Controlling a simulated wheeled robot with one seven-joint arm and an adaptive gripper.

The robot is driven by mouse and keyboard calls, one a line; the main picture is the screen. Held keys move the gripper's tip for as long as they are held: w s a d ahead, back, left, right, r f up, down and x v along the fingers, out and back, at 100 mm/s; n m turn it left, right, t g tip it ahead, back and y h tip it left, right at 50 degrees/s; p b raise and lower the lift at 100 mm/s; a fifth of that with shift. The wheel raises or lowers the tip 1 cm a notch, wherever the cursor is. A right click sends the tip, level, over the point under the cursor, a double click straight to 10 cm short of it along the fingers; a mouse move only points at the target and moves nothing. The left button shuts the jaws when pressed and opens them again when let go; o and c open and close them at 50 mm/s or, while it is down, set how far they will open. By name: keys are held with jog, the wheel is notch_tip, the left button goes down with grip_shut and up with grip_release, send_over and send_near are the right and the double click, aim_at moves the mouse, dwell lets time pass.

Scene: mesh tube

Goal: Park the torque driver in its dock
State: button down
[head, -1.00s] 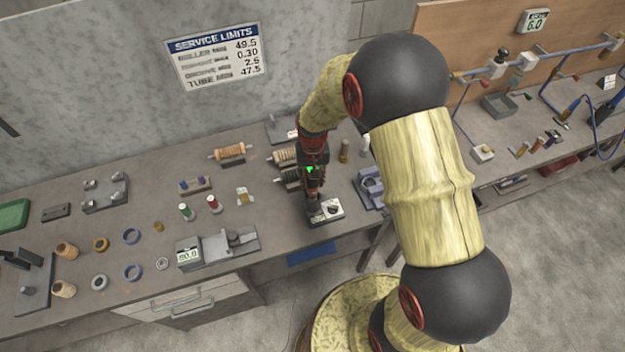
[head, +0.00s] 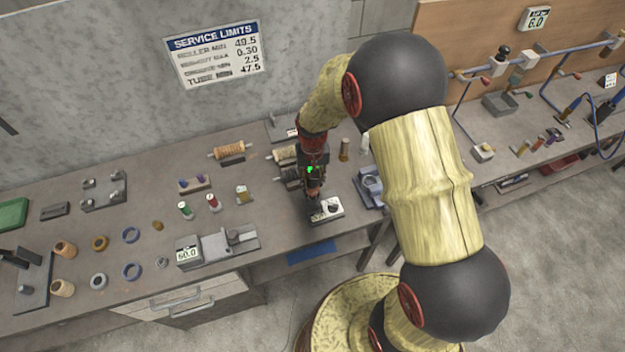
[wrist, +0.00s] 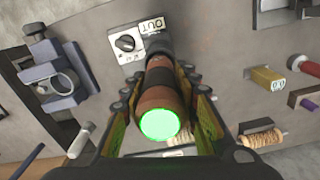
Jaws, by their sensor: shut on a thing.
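The torque driver (wrist: 160,95) is a brown cylinder with a glowing green end cap and a dark far end. My gripper (wrist: 165,85) is shut around its body in the wrist view. In the head view my gripper (head: 313,182) is above the bench's front edge, and a green light shows there. The driver's dark end points down at a small pale box (head: 333,208) with a black knob. That box also shows in the wrist view (wrist: 128,46), with a label reading OUT. I cannot tell whether the driver touches it. No separate dock can be made out.
A blue-grey fixture (head: 370,186) stands right of the box. Wound rollers (head: 230,151) lie behind and left of my gripper. A grey gauge block (head: 230,242) stands to the left, with several small spools and rings beyond. A blue bin (head: 312,250) is below the bench front.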

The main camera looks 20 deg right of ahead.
jog(key=shift+f+b, duration=0.95)
jog(key=shift+f, duration=0.5)
dwell(1.5)
jog(key=c, duration=1.3)
grip_release()
jog(key=shift+o, duration=0.2)
jog(key=shift+f, duration=0.1)
notch_tip(320, 180, up, 12)
jog(key=shift+r, duration=0.1)
